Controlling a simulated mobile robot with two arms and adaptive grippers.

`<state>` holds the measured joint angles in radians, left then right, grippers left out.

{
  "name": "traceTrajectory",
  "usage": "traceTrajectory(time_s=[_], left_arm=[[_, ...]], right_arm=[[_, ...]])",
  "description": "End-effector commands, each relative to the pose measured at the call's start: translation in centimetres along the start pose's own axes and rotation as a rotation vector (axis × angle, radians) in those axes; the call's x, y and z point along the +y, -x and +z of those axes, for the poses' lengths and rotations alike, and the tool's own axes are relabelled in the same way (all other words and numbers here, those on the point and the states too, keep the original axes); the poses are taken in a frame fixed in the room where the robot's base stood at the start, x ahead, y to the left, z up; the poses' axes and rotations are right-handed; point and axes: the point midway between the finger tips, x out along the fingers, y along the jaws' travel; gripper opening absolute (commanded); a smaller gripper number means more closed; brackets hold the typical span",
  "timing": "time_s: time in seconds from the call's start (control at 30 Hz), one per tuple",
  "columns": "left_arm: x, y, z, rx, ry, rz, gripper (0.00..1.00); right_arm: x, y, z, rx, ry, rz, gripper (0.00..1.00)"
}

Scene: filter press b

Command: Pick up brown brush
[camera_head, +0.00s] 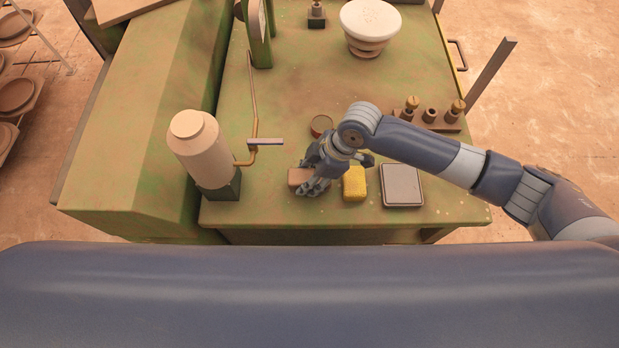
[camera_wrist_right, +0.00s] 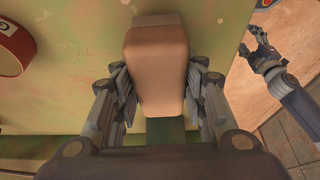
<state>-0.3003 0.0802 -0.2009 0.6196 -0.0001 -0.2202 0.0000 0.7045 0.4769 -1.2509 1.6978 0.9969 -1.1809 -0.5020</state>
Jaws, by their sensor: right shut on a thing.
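The brown brush (camera_head: 299,177), a block with rounded edges, is at the front of the green table, left of the yellow sponge. My right gripper (camera_head: 314,184) is shut on it from above, with fingers on both sides. In the right wrist view, the brush (camera_wrist_right: 157,70) fills the space between the fingers of my right gripper (camera_wrist_right: 160,90). I cannot tell whether the brush touches the table. My left gripper (camera_wrist_right: 258,45) shows at the upper right of the right wrist view, empty with its fingers apart.
The yellow sponge (camera_head: 354,184) and a grey tray (camera_head: 401,186) lie right of the brush. A round tin (camera_head: 321,125) is behind it. A pale bottle (camera_head: 201,150) on a dark base and a thin pipe (camera_head: 254,120) stand left. A fitting rack (camera_head: 434,121) is back right.

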Motion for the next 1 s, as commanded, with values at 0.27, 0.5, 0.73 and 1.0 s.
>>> traceTrajectory(time_s=[0.27,0.5,0.73,1.0], left_arm=[[0.0,-1.3,0.1,0.001,0.0,0.0,0.59],[0.0,-2.1,0.1,0.001,0.0,0.0,0.59],[0.0,-2.5,0.2,0.001,0.001,0.0,0.59],[0.0,-2.6,0.2,0.001,0.001,0.0,0.59]], right_arm=[[0.1,6.0,-2.5,0.003,0.006,0.006,0.14],[0.1,11.2,-4.7,0.002,0.003,0.005,0.14],[0.1,14.5,-6.0,0.002,0.001,0.003,0.14],[0.0,15.9,-6.6,0.001,0.0,0.001,0.14]])
